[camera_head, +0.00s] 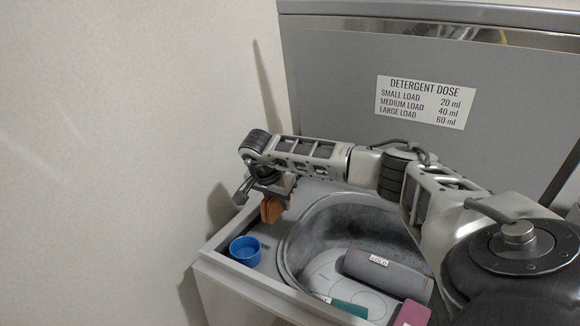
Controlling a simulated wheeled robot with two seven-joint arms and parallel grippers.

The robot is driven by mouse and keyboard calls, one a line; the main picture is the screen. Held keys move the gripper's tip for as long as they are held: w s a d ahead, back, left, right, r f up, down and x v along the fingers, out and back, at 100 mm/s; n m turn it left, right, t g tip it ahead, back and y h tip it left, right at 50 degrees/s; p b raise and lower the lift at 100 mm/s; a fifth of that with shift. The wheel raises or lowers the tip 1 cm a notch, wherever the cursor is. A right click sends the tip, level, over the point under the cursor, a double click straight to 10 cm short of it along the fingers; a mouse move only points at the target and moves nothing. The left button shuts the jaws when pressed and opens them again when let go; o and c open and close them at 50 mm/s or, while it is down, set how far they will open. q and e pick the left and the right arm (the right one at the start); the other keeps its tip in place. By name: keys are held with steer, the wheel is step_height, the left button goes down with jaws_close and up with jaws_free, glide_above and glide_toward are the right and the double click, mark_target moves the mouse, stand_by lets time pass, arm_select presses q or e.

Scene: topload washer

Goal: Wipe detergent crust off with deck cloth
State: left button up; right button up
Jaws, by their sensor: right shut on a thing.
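My right arm reaches in from the right across the washer. Its gripper (272,190) points down over the left part of the washer's top deck (222,238). It is shut on an orange cloth (272,208), which hangs below the fingers at or just above the deck; I cannot tell whether it touches. No detergent crust can be made out on the deck; the arm and cloth hide part of it. My left gripper is not in view.
A blue cup (245,250) stands on the deck's left corner, close to the cloth. The open tub (310,240) holds a grey roll marked "COLD" (385,270), a teal item (350,308) and a pink item (412,314). A dose label (425,102) is on the panel behind. A wall rises at left.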

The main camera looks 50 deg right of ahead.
steer(key=shift+r+p, duration=0.35)
steer(key=shift+r, duration=1.85)
